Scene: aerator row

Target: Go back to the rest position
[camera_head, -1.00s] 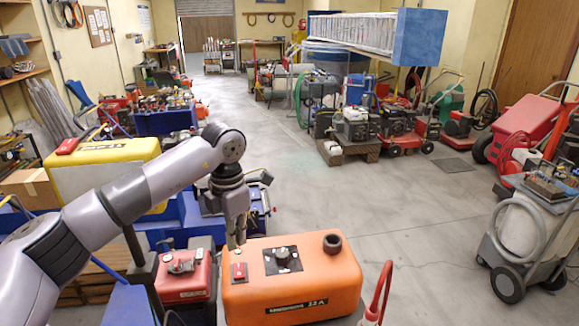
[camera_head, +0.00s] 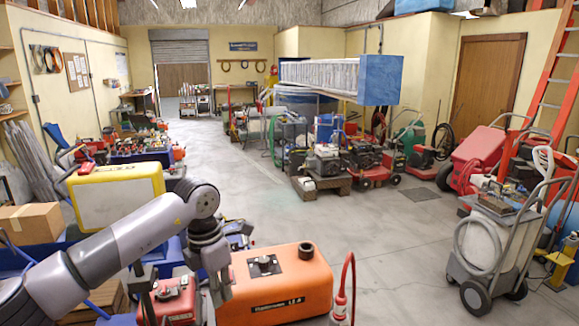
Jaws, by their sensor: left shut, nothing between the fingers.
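My left arm comes in from the lower left, bent at the elbow. Its gripper (camera_head: 217,287) hangs downward, shut and empty, at the left end of the orange tank (camera_head: 283,288). In this view it overlaps the tank's left edge; I cannot tell whether it touches. The tank has a black cap and a dark filler neck on top. The red switch seen before at the tank's left end is hidden behind the gripper. My right gripper is not in view.
A red can (camera_head: 168,303) stands left of the gripper. A yellow case (camera_head: 117,198) and a cardboard box (camera_head: 30,222) are further left. A red-handled hose (camera_head: 342,300) stands right of the tank. A grey cart (camera_head: 490,245) is at right. The middle floor is clear.

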